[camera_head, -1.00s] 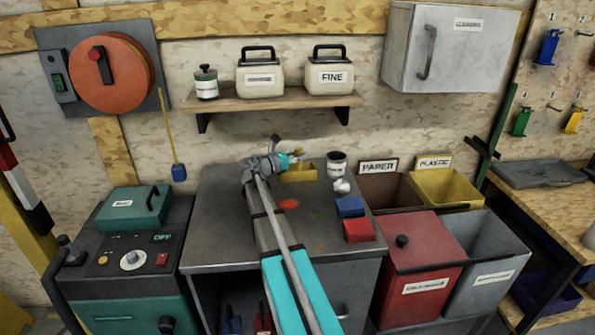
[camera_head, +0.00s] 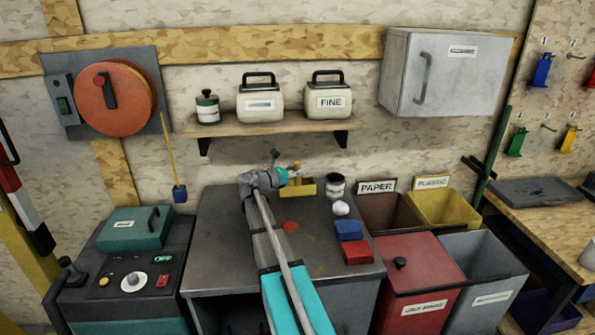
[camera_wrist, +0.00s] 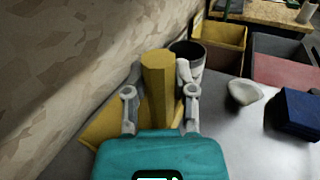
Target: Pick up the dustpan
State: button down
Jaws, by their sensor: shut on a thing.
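The yellow dustpan (camera_head: 306,188) is at the back of the grey bench top, left of a white cup. Its thick yellow handle (camera_wrist: 158,88) stands between my gripper's fingers in the wrist view, and part of its pan shows below and to the left. My gripper (camera_head: 292,173) is shut on the handle, with one finger on each side. Whether the pan touches the bench or is slightly above it, I cannot tell.
The dark-mouthed white cup (camera_head: 335,185) stands close to the dustpan's right. A white crumpled lump (camera_head: 341,208), a blue block (camera_head: 349,230) and a red block (camera_head: 357,252) lie nearby. The wall and shelf (camera_head: 270,124) are behind. The bench's left side is clear.

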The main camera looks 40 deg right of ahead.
jog(key=s+a+r+p, duration=0.9)
jog(key=a+r, duration=0.1)
jog(key=shift+a, duration=0.4)
